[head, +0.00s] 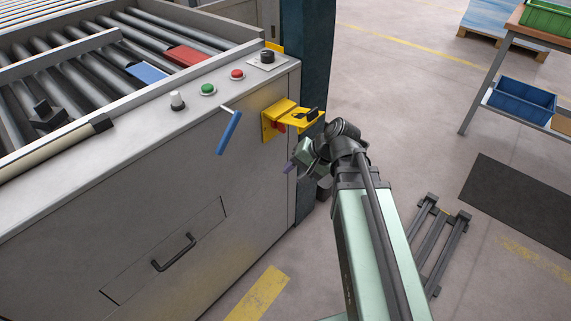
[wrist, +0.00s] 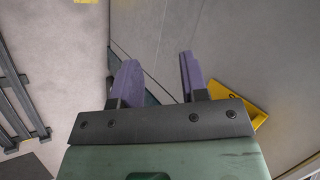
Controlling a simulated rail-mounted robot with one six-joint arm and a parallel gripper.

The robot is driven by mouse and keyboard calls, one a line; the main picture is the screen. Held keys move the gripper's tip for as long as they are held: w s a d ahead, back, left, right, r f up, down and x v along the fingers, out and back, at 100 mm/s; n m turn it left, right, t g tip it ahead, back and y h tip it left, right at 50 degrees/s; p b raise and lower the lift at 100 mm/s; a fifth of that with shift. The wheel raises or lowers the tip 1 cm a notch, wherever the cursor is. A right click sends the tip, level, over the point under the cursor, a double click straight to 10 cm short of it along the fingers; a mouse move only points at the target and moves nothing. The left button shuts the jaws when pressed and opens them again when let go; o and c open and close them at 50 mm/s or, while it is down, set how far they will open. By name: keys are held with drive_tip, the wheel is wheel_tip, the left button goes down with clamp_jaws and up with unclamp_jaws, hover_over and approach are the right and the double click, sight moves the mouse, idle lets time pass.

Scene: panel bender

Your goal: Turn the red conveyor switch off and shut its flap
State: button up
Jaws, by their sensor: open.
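The yellow switch housing (head: 276,120) is mounted on the front of the grey machine cabinet, near its right corner. Its yellow flap (head: 308,121) stands open, jutting out to the right. Part of the red switch (head: 280,127) shows between them; its setting cannot be read. My gripper (head: 290,168) is below the housing and flap, apart from them. In the wrist view its two purple fingers (wrist: 158,75) are spread with nothing between them. A yellow part of the switch assembly (wrist: 252,92) shows there to the right, partly hidden behind my gripper.
A blue lever (head: 229,133) sticks out from the cabinet front left of the switch. Green (head: 208,89) and red (head: 237,75) buttons and a dark knob (head: 267,57) sit on top. A drawer handle (head: 174,252) is lower left.

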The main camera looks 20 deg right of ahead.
drive_tip(key=w+f+m+t+y+b, duration=0.3)
drive_tip(key=w+f+m+y+b, duration=0.15)
drive_tip(key=f+b, duration=0.55)
drive_tip(key=m+t+y+b, duration=0.3)
drive_tip(key=m+t+b, duration=0.5)
drive_tip(key=m+t, duration=0.5)
approach(284, 127)
drive_tip(key=shift+m+g, duration=0.65)
drive_tip(key=shift+g, duration=0.25)
drive_tip(key=p+x, duration=0.1)
drive_tip(key=x, duration=0.2)
drive_tip(key=r+p+x, duration=0.1)
drive_tip(key=x, duration=0.2)
drive_tip(key=p+x, duration=0.1)
drive_tip(key=x, duration=0.2)
drive_tip(key=shift+d+r+p, duration=0.15)
drive_tip(key=shift+d+p, duration=0.2)
drive_tip(key=shift+d, duration=0.05)
drive_tip(key=shift+w+a, duration=0.1)
drive_tip(key=shift+a, duration=0.1)
drive_tip(key=shift+c, duration=0.4)
clamp_jaws()
